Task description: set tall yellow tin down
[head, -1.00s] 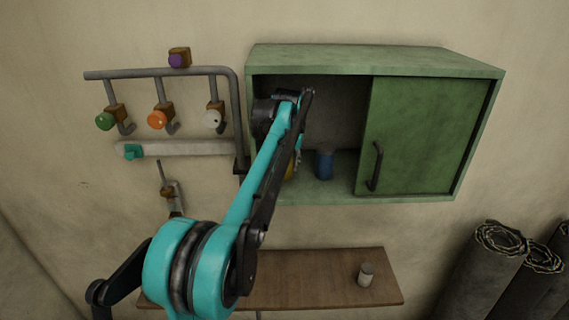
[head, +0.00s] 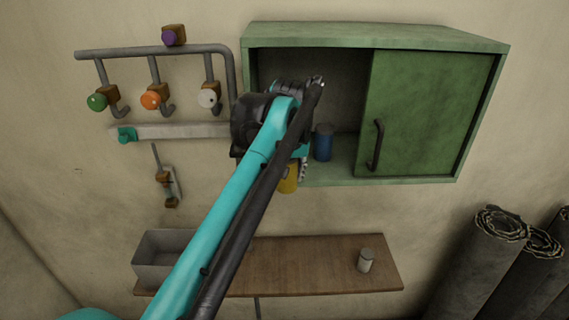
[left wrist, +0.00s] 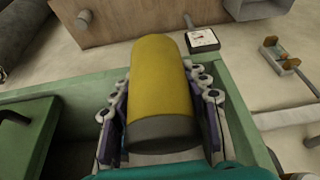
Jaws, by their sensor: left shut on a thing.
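The tall yellow tin (left wrist: 162,80) fills the middle of the left wrist view, with a dark grey band at its near end. My left gripper (left wrist: 162,112) is shut on it, a jointed finger along each side. In the head view, only a bit of the yellow tin (head: 288,180) shows below my left gripper (head: 300,165), in front of the green cabinet's lower left edge. The arm hides most of the tin and the fingers there. My right gripper is not in view.
The green cabinet (head: 425,110) is open on its left half, with a blue tin (head: 323,145) inside. Below, a wooden shelf (head: 310,262) carries a grey bin (head: 160,258) and a small pale tin (head: 366,260), with bare room between. Rolled sheets (head: 490,255) stand at right.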

